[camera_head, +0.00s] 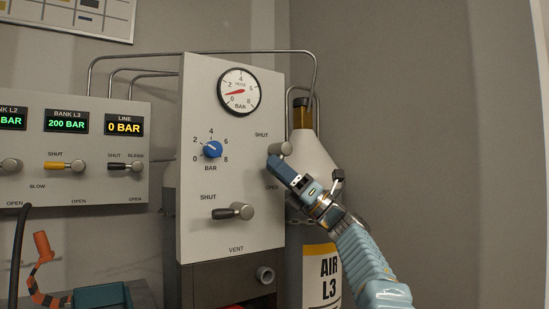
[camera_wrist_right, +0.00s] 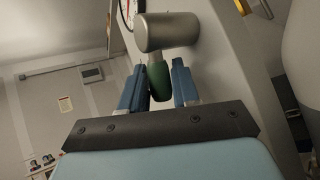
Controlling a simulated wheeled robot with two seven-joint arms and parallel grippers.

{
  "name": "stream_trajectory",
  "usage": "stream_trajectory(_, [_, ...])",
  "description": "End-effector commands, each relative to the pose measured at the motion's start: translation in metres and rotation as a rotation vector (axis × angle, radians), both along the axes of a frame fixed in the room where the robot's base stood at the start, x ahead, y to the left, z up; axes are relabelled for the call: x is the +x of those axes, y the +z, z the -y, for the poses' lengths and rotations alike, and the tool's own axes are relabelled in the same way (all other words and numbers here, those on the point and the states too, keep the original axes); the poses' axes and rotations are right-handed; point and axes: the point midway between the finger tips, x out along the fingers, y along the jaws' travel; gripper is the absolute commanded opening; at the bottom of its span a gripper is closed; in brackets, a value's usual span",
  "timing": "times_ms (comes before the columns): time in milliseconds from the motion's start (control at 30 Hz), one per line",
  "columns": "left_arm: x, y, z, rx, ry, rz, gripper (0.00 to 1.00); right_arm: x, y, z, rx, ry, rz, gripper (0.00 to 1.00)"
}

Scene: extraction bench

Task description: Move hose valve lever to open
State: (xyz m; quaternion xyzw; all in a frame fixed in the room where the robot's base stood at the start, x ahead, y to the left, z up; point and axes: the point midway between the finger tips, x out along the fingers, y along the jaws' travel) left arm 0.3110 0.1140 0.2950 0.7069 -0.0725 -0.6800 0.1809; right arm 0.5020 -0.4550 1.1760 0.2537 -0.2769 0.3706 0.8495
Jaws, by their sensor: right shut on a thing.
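The hose valve's grey hub (camera_head: 281,148) sticks out of the right side of the upright panel, between a SHUT label above and an OPEN label below. My right gripper (camera_head: 278,165) is right at it, reaching up from the lower right and hiding the lever there. In the right wrist view the hub (camera_wrist_right: 166,32) is a grey cylinder, and the lever's green grip (camera_wrist_right: 157,76) points from it toward my palm. The green grip lies between the two blue fingers of the right gripper (camera_wrist_right: 159,88), which is shut on it.
The panel carries a gauge (camera_head: 239,92) with its red needle low, a blue knob (camera_head: 212,149) and a black vent lever (camera_head: 231,212). A gas cylinder (camera_head: 320,258) stands behind my right arm. The bank panel (camera_head: 80,190) is at left. Bare wall fills the right side.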

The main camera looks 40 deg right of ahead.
Motion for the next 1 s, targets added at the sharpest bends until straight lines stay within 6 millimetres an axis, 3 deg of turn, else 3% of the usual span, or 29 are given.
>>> stream_trajectory(100, [-0.002,0.022,0.005,-0.007,-0.009,-0.003,0.63,0.001,0.005,0.007,-0.103,-0.006,-0.015,0.0])
stream_trajectory(400, [-0.002,0.051,0.007,-0.012,-0.015,-0.004,0.63,-0.001,0.002,0.016,-0.31,-0.005,-0.036,0.0])
stream_trajectory(1000, [-0.002,0.064,0.008,-0.014,-0.018,-0.005,0.63,-0.003,0.0,0.019,-0.426,-0.003,-0.041,0.0])
